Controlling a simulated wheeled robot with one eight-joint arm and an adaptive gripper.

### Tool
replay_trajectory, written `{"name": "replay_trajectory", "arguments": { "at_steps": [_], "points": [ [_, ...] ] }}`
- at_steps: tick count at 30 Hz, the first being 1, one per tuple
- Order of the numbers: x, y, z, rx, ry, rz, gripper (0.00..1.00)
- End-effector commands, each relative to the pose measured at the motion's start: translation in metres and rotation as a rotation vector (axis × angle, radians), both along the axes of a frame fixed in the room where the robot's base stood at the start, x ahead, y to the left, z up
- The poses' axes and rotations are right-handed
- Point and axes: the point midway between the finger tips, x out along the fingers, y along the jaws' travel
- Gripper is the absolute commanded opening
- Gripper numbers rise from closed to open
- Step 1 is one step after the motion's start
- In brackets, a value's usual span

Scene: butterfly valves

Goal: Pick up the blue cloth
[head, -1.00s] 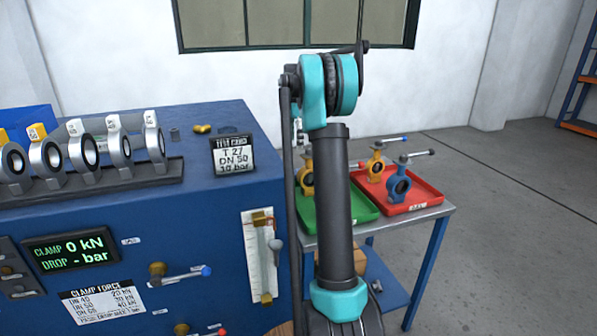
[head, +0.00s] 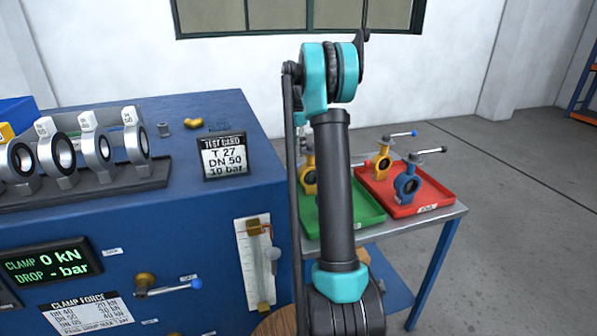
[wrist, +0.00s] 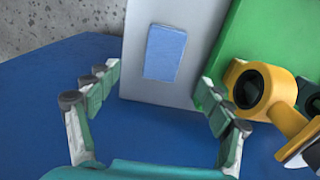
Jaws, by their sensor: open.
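The blue cloth (wrist: 165,53) shows in the wrist view as a small, flat, light blue rectangle on a grey surface (wrist: 135,80). My gripper (wrist: 158,77) is open and empty in the wrist view, its two fingers spread apart with the cloth beyond and between their tips. The gap in height between fingers and cloth is hard to tell. In the head view the cloth is not visible, and my arm hides part of the side table and most of my gripper.
A green tray (wrist: 235,35) with a yellow valve (wrist: 262,88) lies close to my right finger. In the head view, a red tray (head: 417,211) holds more valves on the side table (head: 432,226). The blue test bench (head: 200,220) stands left, with a test card (head: 224,156).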

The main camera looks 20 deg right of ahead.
Motion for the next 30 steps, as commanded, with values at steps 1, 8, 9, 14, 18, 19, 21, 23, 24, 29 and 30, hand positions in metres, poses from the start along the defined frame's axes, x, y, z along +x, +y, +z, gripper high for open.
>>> {"name": "replay_trajectory", "arguments": {
  "at_steps": [1, 8, 9, 14, 18, 19, 21, 23, 24, 29, 30],
  "points": [
    [0.000, 0.000, -0.009, 0.000, 0.000, 0.000, 0.80],
    [0.000, 0.000, -0.033, 0.000, 0.000, 0.000, 0.80],
    [0.000, 0.000, -0.034, 0.000, 0.000, 0.000, 0.80],
    [-0.003, 0.000, -0.049, 0.000, 0.000, 0.000, 0.80],
    [-0.006, 0.000, -0.069, 0.000, 0.000, 0.000, 0.80],
    [-0.006, 0.000, -0.073, 0.000, 0.000, 0.000, 0.80],
    [-0.005, 0.000, -0.080, 0.000, 0.000, 0.000, 0.80],
    [-0.005, 0.000, -0.084, 0.000, 0.000, 0.000, 0.80],
    [-0.006, 0.000, -0.086, 0.000, 0.000, 0.000, 0.80],
    [-0.006, 0.000, -0.086, 0.000, 0.000, 0.000, 0.80],
    [-0.006, 0.000, -0.086, 0.000, 0.000, 0.000, 0.80]
  ]
}}
